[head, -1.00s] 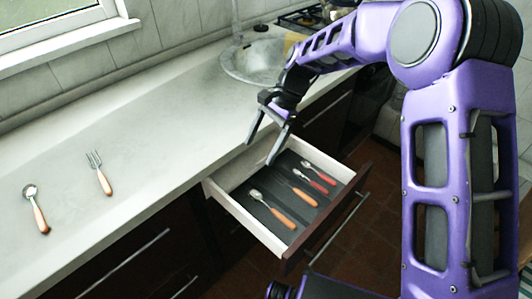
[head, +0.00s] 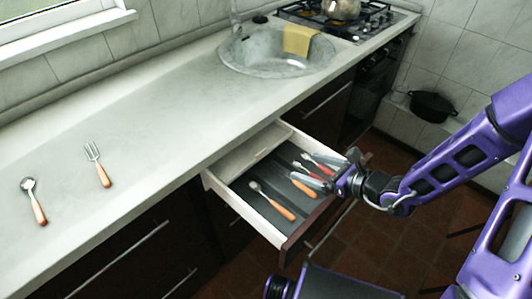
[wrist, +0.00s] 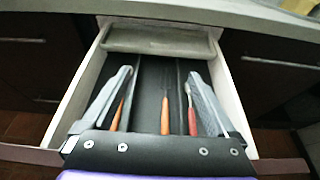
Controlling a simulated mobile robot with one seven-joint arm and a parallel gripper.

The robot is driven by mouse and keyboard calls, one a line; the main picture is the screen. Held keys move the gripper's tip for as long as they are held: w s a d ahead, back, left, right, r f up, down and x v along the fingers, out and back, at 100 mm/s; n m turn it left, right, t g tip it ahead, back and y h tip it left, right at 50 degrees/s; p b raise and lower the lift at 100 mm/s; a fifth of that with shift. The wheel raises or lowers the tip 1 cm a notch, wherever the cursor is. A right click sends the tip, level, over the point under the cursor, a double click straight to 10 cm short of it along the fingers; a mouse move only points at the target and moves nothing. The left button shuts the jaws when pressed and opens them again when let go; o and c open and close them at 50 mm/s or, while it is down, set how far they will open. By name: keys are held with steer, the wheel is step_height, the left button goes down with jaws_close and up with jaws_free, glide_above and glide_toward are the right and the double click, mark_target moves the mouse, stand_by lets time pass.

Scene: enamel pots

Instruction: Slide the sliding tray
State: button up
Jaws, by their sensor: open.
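The sliding tray (head: 248,151) is a pale, shallow tray at the back of the open drawer, under the counter edge. In the wrist view the sliding tray (wrist: 160,41) spans the drawer's width beyond my fingertips. My gripper (head: 306,172) is over the front right part of the drawer, pointing toward the back. In the wrist view my gripper (wrist: 160,74) is open and empty, its two fingers spread and apart from the tray. The drawer (head: 254,216) has pale walls, a dark front and a dark divided floor.
Orange-handled cutlery (head: 278,206) and a red-handled piece (head: 318,162) lie in the drawer below my fingers. A spoon (head: 36,206) and a fork (head: 99,168) lie on the counter. The sink (head: 262,62) and stove are behind.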

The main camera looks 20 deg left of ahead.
mark_target(262, 152)
steer(key=b+x, duration=0.2)
steer(key=x, duration=1.5)
steer(key=shift+a, duration=0.1)
jaws_close()
